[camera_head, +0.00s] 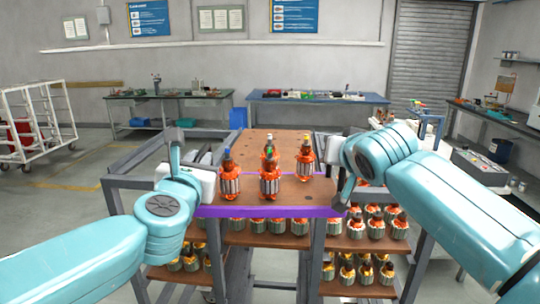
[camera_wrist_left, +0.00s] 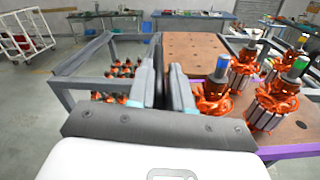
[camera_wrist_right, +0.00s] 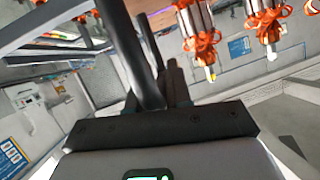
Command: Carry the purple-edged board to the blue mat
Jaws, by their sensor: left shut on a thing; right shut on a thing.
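The purple-edged board (camera_head: 265,211) is a brown panel with a purple front edge, and it looks about level. Several orange-and-silver armatures (camera_head: 230,178) with coloured tips stand upright on it. My left gripper (camera_head: 198,172) is shut on its left side; the board also shows right of the fingers in the left wrist view (camera_wrist_left: 290,150). My right gripper (camera_head: 343,182) is shut on its right side. The right wrist view is rolled over: the fingers (camera_wrist_right: 155,70) show beside armatures (camera_wrist_right: 200,35), and the grip itself is hidden. I cannot make out a blue mat.
A grey metal rack (camera_head: 318,255) below holds shelves of armatures (camera_head: 375,228). A brown top with holes (camera_head: 275,138) lies just beyond the board. A blue-topped bench (camera_head: 320,98) and a green-topped bench (camera_head: 170,95) stand along the back wall. A white cart (camera_head: 35,125) is far left; floor is clear at left.

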